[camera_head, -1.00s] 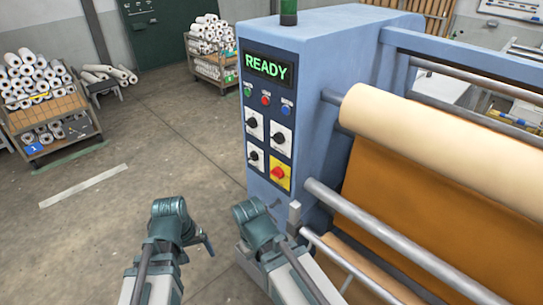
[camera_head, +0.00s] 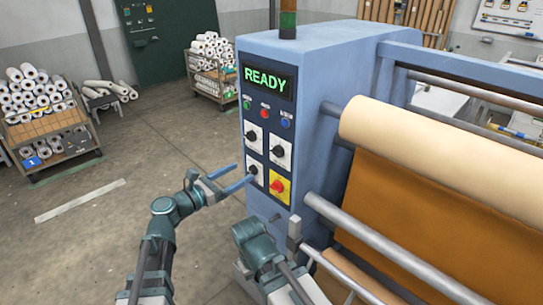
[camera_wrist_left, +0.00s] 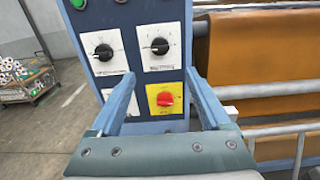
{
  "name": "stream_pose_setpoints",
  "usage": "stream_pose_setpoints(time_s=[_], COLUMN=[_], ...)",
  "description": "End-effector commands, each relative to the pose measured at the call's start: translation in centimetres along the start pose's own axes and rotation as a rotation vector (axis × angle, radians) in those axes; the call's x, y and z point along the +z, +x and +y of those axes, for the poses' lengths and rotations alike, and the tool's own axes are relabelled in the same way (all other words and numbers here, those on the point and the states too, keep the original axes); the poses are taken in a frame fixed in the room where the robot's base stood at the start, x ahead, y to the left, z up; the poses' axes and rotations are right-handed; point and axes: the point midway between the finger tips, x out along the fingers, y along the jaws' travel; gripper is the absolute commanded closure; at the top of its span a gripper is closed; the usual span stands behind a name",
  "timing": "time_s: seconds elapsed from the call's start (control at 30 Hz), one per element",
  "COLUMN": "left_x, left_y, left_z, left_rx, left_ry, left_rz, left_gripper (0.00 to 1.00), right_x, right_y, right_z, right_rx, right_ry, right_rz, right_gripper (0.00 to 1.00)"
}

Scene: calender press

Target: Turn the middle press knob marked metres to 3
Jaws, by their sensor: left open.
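The blue press's control panel carries black knobs on white plates: upper left (camera_head: 251,135), upper right (camera_head: 278,151) and lower left (camera_head: 253,170). Their markings are too small to read, so I cannot tell which says metres. In the left wrist view, the upper left knob (camera_wrist_left: 103,52) and upper right knob (camera_wrist_left: 159,46) show clearly. The lower left plate (camera_wrist_left: 111,84) is partly hidden behind a finger. My left gripper (camera_head: 243,173) is open and empty, its fingers pointing at the lower panel; contact cannot be told.
A red knob on a yellow plate (camera_head: 279,187) sits at the panel's lower right. Small buttons (camera_head: 265,113) and a READY display (camera_head: 268,76) are above. Rollers and brown material (camera_head: 400,205) fill the right. Floor at left is clear before the roll carts (camera_head: 50,140).

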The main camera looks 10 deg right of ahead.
Motion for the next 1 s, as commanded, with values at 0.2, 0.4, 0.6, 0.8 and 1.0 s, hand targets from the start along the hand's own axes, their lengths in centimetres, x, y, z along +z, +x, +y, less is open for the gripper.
stream_pose_setpoints(time_s=[0.2, 0.4, 0.6, 0.8, 1.0], left_x=[0.1, 0.1, 0.1, 0.1, 0.1], left_y=[0.7, 4.0, 8.2, 11.6, 13.4], left_z=[0.0, 0.1, 0.1, 0.1, 0.0], left_rx=[-0.001, -0.003, -0.003, -0.003, -0.001], left_ry=[-0.008, -0.006, -0.005, -0.004, -0.004], left_rz=[-0.003, -0.003, -0.002, -0.002, -0.002], left_gripper=[0.19, 0.19, 0.19, 0.19, 0.19], right_x=[0.0, 0.0, 0.0, 0.0, 0.0], right_y=[0.0, 0.0, 0.0, 0.0, 0.0], right_z=[0.0, 0.0, 0.0, 0.0, 0.0], right_rx=[0.000, 0.000, 0.000, 0.000, 0.000], right_ry=[0.000, 0.000, 0.000, 0.000, 0.000], right_rz=[0.000, 0.000, 0.000, 0.000, 0.000], right_gripper=[1.00, 1.00, 1.00, 1.00, 1.00])
